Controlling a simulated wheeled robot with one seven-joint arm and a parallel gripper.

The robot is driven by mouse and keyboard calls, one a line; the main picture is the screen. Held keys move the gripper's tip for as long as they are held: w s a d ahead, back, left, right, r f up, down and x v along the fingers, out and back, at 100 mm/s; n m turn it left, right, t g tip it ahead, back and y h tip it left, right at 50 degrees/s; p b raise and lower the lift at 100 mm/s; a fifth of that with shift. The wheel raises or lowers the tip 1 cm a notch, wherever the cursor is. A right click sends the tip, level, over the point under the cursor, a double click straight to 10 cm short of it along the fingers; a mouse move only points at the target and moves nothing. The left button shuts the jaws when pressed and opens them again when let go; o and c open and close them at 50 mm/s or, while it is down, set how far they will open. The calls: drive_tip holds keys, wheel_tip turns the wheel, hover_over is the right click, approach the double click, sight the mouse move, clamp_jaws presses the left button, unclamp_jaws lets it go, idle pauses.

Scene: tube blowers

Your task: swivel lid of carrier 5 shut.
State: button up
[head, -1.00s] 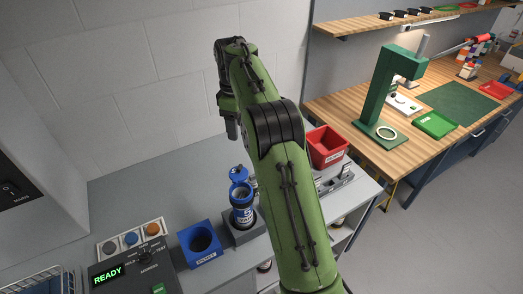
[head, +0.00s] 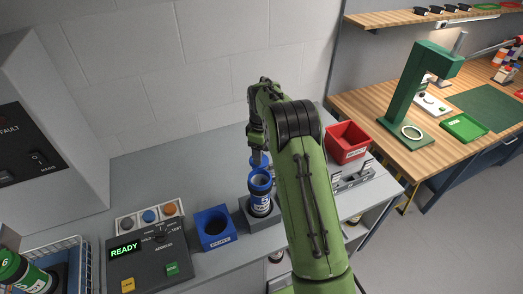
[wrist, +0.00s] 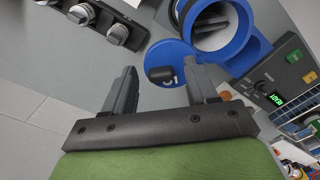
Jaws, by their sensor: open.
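Carrier 5 (head: 261,198) stands upright in a grey block on the bench, with a dark body, a pale label and a blue collar. Its mouth is open. Its blue lid (wrist: 178,52) is swung out to the side, with a dark knob and a partly hidden marking. In the head view the lid is behind the collar, partly covered by my arm. My gripper (wrist: 161,78) is open over the lid. Its two fingers stand on either side of the knob, apart from it as far as I can see. In the head view the gripper (head: 256,150) is partly hidden.
A blue open box (head: 214,229) and a control box reading READY (head: 140,262) are left of the carrier. A red bin (head: 347,142) and a metal rack (head: 352,176) are to the right. A green-capped carrier (head: 18,272) lies in a wire basket at lower left.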

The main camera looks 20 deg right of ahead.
drive_tip(key=shift+c, duration=0.3)
drive_tip(key=c, duration=1)
